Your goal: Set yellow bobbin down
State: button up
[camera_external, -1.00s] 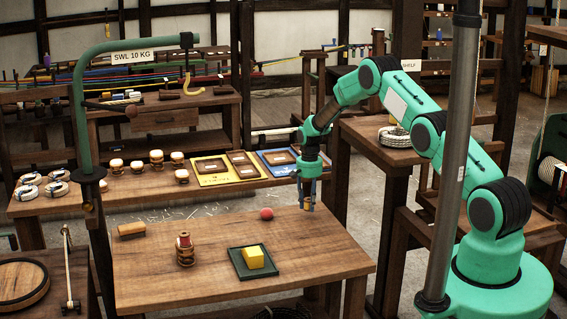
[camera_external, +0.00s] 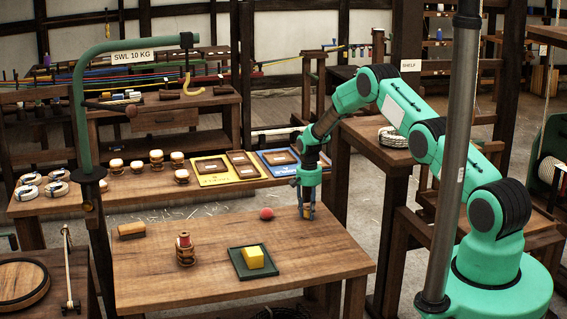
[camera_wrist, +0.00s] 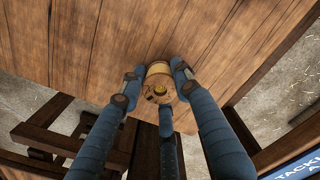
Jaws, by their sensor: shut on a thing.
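My gripper (camera_external: 307,213) is low over the far right part of the wooden table (camera_external: 210,281). In the wrist view my gripper (camera_wrist: 158,88) is shut on the yellow bobbin (camera_wrist: 159,76), with fingers at both sides and one below. The bobbin's round end faces the camera. In the external view the fingers hide most of the bobbin. I cannot tell whether it touches the tabletop.
A red ball (camera_external: 267,214) lies just left of my gripper. The right tabletop is clear.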

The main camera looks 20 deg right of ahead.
jog(key=shift+f, duration=0.15)
jog(key=o, duration=1)
jog(key=shift+r, duration=0.2)
jog(key=shift+r+p, duration=0.35)
jog(key=shift+r, duration=5.6)
jog(key=shift+r, duration=0.15)
